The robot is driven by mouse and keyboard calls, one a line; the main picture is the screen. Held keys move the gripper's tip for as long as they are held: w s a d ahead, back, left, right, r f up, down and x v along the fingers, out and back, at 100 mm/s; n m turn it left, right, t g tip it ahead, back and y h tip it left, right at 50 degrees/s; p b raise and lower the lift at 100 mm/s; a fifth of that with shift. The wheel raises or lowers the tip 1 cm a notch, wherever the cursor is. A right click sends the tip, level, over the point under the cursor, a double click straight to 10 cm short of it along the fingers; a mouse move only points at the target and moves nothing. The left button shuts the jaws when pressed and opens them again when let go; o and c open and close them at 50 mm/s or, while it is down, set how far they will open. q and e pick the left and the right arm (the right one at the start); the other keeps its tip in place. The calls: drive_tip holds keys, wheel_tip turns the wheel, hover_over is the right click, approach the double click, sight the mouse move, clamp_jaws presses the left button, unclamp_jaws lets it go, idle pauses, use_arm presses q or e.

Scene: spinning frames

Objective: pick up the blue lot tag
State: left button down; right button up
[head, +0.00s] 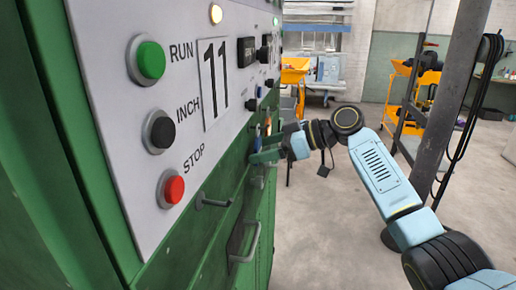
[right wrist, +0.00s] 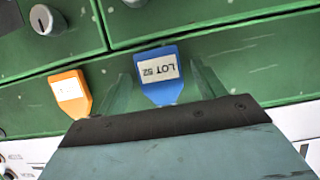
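The blue lot tag (right wrist: 158,78) shows in the right wrist view, with a white label reading LOT upside down. It hangs at the green cabinet face. My right gripper (right wrist: 163,88) is open, with one finger on each side of the tag and a visible gap on both sides. The tag's narrow end runs down to the gripper's dark edge and is partly hidden there. In the head view my right gripper (head: 266,155) is beside the cabinet front, and the blue tag (head: 257,140) is only a small patch there. My left gripper is out of view.
An orange tag (right wrist: 71,93) hangs left of the blue one in the right wrist view. The green cabinet (head: 205,235) has a control panel (head: 110,95) with buttons and a protruding handle (head: 247,243). A grey post (head: 450,100) stands at right. Floor between is open.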

drive_tip(key=c, duration=0.9)
drive_tip(key=shift+r, duration=0.1)
drive_tip(key=shift+r, duration=0.5)
drive_tip(key=shift+d+r+b, duration=0.15)
drive_tip(key=shift+d+b, duration=0.15)
drive_tip(key=s+d+b, duration=0.2)
drive_tip(key=s+d, duration=0.2)
drive_tip(key=d, duration=1.3)
drive_tip(key=shift+b, duration=0.35)
drive_tip(key=shift+r, duration=0.2)
